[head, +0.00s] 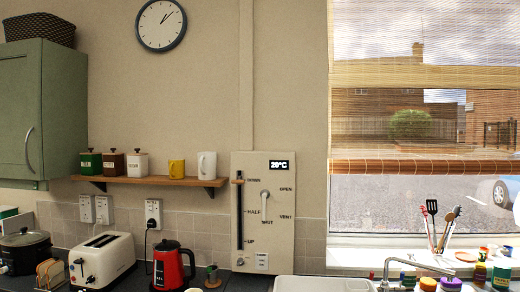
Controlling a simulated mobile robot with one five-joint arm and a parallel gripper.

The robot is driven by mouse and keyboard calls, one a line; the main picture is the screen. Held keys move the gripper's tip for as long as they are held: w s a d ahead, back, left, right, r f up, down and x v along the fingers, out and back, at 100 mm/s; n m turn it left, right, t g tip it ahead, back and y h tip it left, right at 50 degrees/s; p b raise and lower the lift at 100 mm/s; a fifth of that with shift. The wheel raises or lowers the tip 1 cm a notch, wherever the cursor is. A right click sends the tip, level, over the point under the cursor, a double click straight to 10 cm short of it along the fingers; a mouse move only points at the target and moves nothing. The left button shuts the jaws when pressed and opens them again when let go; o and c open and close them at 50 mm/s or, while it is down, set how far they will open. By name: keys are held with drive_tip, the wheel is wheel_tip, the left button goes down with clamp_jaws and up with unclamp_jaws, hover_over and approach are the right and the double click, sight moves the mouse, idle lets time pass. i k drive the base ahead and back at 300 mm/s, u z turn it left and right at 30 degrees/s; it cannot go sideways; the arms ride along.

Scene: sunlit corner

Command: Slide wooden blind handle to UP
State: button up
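A cream control panel (282,240) hangs on the wall left of the window. On its left side is a dark vertical slot (240,225). The small wooden blind handle (238,181) sits at the top of this slot, beside the label DOWN. HALF is marked near the middle and UP near the bottom. The bamboo blind (420,75) hangs over the upper part of the window, with its reddish-brown bottom edge (425,167) partway down the glass. My gripper is not in view.
A white lever (265,203) sits on the same panel near OPEN, VENT and SHUT, below a 20°C display (279,167). A shelf (150,181) with canisters and mugs ends just left of the panel. A red kettle (172,266), sink (325,284) and tap (395,266) stand below.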

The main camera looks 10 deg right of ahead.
sight(239, 182)
drive_tip(key=u, duration=5.45)
drive_tip(key=i, duration=0.1)
drive_tip(key=z, duration=2.05)
drive_tip(key=k, duration=0.5)
drive_tip(key=z, duration=1.9)
drive_tip(key=i, duration=1)
drive_tip(key=z, duration=0.05)
